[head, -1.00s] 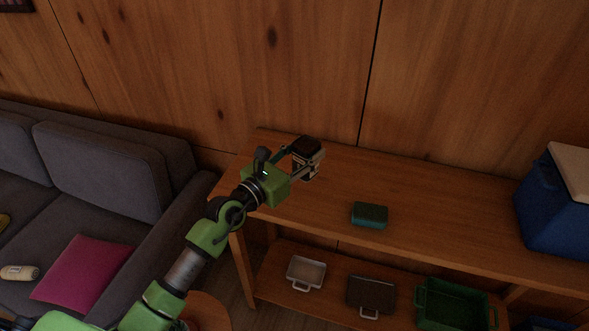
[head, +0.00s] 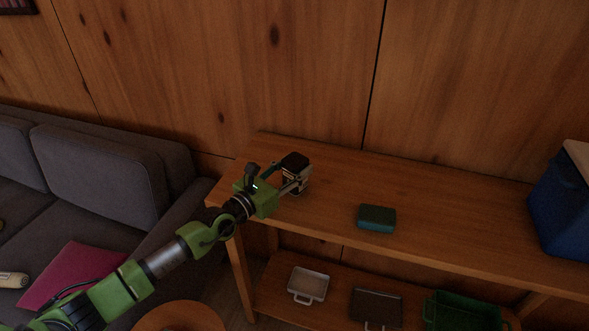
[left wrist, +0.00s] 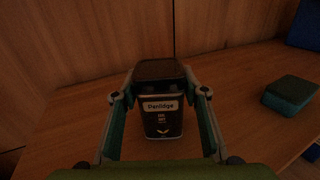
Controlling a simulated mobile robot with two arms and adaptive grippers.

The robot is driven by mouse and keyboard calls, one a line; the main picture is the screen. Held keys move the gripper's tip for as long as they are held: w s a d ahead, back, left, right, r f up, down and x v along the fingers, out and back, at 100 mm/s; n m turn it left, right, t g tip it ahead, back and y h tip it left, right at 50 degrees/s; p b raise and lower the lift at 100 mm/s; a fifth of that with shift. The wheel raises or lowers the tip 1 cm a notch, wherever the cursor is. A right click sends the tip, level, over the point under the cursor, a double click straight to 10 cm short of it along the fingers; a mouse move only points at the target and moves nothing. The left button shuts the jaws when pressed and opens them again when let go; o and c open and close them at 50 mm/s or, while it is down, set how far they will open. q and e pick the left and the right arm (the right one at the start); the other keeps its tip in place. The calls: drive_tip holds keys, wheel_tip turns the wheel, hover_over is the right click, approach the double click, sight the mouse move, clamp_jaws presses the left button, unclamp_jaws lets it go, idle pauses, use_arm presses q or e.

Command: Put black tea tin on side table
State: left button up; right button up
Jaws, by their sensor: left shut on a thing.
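The black tea tin (head: 294,160) has a dark lid and a pale label band, and is upright at the left end of the wooden console table. My left gripper (head: 295,180) is shut on it, one finger on each side. In the left wrist view the tin (left wrist: 162,120) shows its front label between the fingers (left wrist: 160,97). I cannot tell whether its base touches the top. A low round wooden table (head: 180,317), likely the side table, shows partly at the bottom edge, beside the sofa. My right gripper is not in view.
A teal box (head: 377,218) lies on the console top (head: 440,220), with a blue cooler (head: 560,215) at the right. Trays (head: 308,284) and a green crate (head: 462,312) sit on the lower shelf. A grey sofa (head: 105,175) stands left.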

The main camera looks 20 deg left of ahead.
use_arm(q)
drive_tip(key=o, duration=0.9)
drive_tip(key=shift+f, duration=0.2)
drive_tip(key=shift+c, duration=0.2)
drive_tip(key=o, duration=0.4)
drive_tip(key=shift+r, duration=0.15)
drive_tip(key=shift+r, duration=0.15)
drive_tip(key=v, duration=0.5)
drive_tip(key=b+v, duration=0.1)
drive_tip(key=v, duration=0.4)
drive_tip(key=shift+s+a+f, duration=0.1)
drive_tip(key=shift+s+f, duration=0.1)
drive_tip(key=shift+s, duration=0.05)
drive_tip(key=shift+v, duration=0.75)
drive_tip(key=shift+r, duration=0.15)
